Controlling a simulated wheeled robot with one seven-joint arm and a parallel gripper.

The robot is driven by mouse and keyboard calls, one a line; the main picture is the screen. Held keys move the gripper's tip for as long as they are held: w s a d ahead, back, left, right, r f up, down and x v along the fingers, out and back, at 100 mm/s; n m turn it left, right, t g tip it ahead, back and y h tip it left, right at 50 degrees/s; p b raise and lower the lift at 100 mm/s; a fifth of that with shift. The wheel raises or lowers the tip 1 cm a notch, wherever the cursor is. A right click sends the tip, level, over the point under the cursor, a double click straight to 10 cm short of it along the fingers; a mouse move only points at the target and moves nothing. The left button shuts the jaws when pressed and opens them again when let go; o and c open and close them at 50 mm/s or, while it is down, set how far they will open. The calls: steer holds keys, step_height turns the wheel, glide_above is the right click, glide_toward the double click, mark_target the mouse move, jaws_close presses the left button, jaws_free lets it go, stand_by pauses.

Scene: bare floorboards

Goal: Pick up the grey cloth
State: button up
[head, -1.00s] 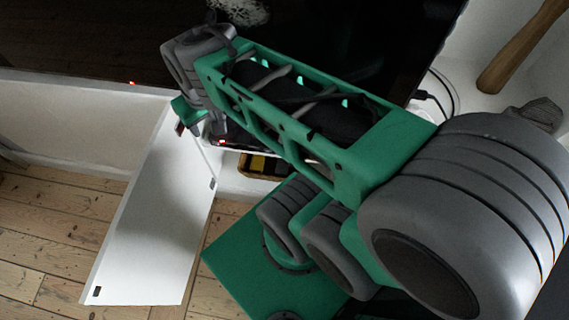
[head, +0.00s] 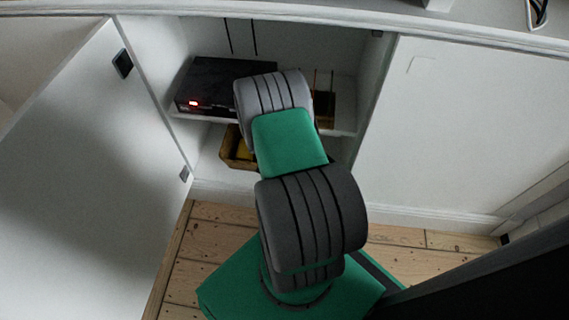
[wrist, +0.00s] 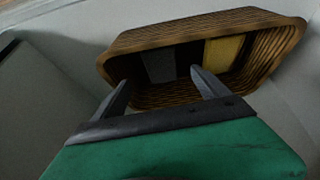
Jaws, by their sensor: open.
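A grey cloth (wrist: 159,67) is inside a brown woven basket (wrist: 180,33), against its far inner side in the wrist view. A yellow item (wrist: 224,52) sits to its right in the same basket. My gripper (wrist: 160,76) is open and empty, with its two fingers pointing at the basket opening, one on each side of the cloth in the picture. I cannot tell how far the fingertips are from the cloth. In the head view my arm hides the gripper and the cloth, and the basket (head: 232,160) shows only in part.
The basket is in the lower part of an open white cabinet, below a shelf (head: 345,130) with a black box (head: 205,84) with a red light. An open white door (head: 85,180) stands to the left. A closed panel (head: 460,130) is to the right.

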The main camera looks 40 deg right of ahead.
steer(key=shift+t, duration=0.3)
steer(key=b+x, duration=0.5)
steer(key=x, duration=0.3)
steer(key=shift+w+d+f, duration=0.1)
steer(key=shift+d+f, duration=0.05)
steer(key=shift+d, duration=0.15)
steer(key=shift+w+d+f, duration=0.15)
steer(key=shift+d+f, duration=0.1)
steer(key=shift+r, duration=0.1)
steer(key=shift+f+b, duration=0.25)
steer(key=shift+b, duration=0.1)
steer(key=shift+c, duration=0.5)
steer(key=c, duration=1.3)
